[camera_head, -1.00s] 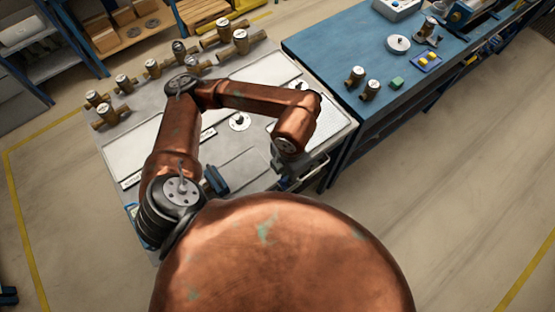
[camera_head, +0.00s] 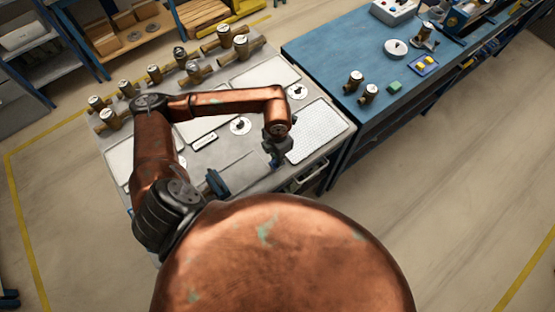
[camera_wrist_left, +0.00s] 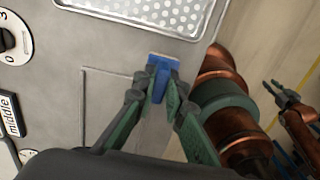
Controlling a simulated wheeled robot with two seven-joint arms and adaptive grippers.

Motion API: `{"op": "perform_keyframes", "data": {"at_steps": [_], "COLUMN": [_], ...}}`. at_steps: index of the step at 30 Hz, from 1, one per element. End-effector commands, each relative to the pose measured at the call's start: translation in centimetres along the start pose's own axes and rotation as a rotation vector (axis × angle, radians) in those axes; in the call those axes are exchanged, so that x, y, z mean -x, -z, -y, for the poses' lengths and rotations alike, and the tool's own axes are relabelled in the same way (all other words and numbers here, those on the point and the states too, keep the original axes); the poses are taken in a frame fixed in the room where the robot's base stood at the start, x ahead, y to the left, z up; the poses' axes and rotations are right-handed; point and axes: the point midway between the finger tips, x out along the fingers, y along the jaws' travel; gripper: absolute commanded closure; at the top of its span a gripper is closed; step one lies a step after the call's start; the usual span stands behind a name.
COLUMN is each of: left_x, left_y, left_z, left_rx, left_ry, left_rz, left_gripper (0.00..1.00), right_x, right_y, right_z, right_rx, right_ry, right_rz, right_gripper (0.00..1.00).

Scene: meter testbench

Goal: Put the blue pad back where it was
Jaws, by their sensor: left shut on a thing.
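The blue pad (camera_wrist_left: 165,60) has a flat base and a raised grip. In the left wrist view it is over the grey bench top, just below the perforated white tray (camera_wrist_left: 190,14). My left gripper (camera_wrist_left: 167,90) is shut on its grip. In the head view my left gripper (camera_head: 275,158) is low over the bench by the near-left edge of the tray (camera_head: 318,130); the pad is mostly hidden there. I cannot tell whether it touches the bench. A thin rectangular outline (camera_wrist_left: 108,72) lies left of the pad. My right gripper (camera_wrist_left: 284,92) hangs far right, seemingly open and empty.
A round dial (camera_head: 240,126) and a label plate (camera_head: 204,140) reading "middle" are on the bench. Several brass meters (camera_head: 155,75) line its back left. A blue table (camera_head: 330,50) stands at the right with a green block (camera_head: 395,86). A blue object (camera_head: 217,183) is near my arm.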

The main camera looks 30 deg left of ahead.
Motion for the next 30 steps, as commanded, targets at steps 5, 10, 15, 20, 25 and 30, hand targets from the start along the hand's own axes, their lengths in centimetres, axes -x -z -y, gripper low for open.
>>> {"op": "perform_keyframes", "data": {"at_steps": [5,10,15,20,25,30], "left_x": [-1.5,-1.6,-1.9,-1.9,-1.9,-1.9], "left_y": [0.0,0.0,0.0,0.0,0.0,0.0], "left_z": [0.0,0.0,0.0,0.0,0.0,0.0], "left_rx": [-0.001,-0.001,0.000,0.000,0.000,0.000], "left_ry": [0.000,0.000,0.000,0.000,0.000,0.000], "left_rz": [0.001,0.001,0.001,0.000,0.000,0.000], "left_gripper": [1.00,1.00,0.88,0.77,0.72,0.72], "right_x": [0.6,0.5,0.2,0.2,0.2,0.3], "right_y": [0.1,0.0,-0.1,0.0,0.0,0.0], "right_z": [0.0,-0.1,-0.1,-0.1,-0.1,-0.1], "right_rx": [0.000,0.000,0.000,0.000,0.000,0.000], "right_ry": [0.000,0.000,-0.001,-0.001,-0.002,-0.002], "right_rz": [0.000,0.000,0.001,0.000,0.000,0.000], "right_gripper": [0.73,0.73,0.73,0.73,0.73,0.73]}}
